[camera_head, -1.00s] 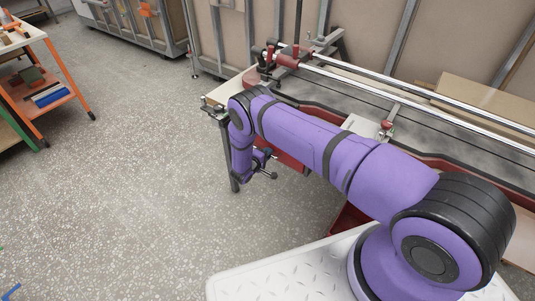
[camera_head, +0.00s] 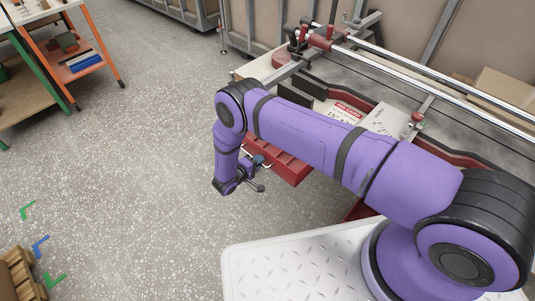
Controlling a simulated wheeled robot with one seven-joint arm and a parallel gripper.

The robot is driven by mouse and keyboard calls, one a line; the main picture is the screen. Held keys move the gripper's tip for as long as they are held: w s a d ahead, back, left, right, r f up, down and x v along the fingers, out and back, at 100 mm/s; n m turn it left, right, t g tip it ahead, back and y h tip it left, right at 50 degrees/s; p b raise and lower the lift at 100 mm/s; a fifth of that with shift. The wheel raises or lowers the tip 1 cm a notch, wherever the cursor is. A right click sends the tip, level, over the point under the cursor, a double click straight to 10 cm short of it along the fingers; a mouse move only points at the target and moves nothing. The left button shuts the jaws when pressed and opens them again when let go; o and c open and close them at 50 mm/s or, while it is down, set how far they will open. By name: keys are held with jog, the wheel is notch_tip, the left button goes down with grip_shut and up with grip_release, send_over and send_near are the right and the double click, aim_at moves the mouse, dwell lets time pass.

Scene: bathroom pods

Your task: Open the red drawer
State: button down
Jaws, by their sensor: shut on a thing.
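The red drawer (camera_head: 290,171) is under the left part of the machine bench and stands out from it, over the floor. My gripper (camera_head: 259,174) is at the drawer's near left side and is shut on its handle. The fingers and the handle are small here, and the exact grip is hard to see. My purple arm covers part of the drawer and of the bench edge behind it.
The bench (camera_head: 455,140) carries long metal rails (camera_head: 430,78) and a red and white sign (camera_head: 345,111). An orange-framed cart (camera_head: 78,60) and a wooden-topped table (camera_head: 30,90) stand at the left. A wooden pallet (camera_head: 18,275) lies at the lower left.

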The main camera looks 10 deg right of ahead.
jog(key=shift+f+v, duration=0.25)
jog(key=shift+v, duration=0.9)
jog(key=c, duration=1.1)
grip_release()
jog(key=shift+c, duration=0.2)
jog(key=shift+a, duration=0.1)
jog(key=v, duration=1)
jog(key=shift+s+a, duration=0.25)
jog(key=shift+a, duration=0.05)
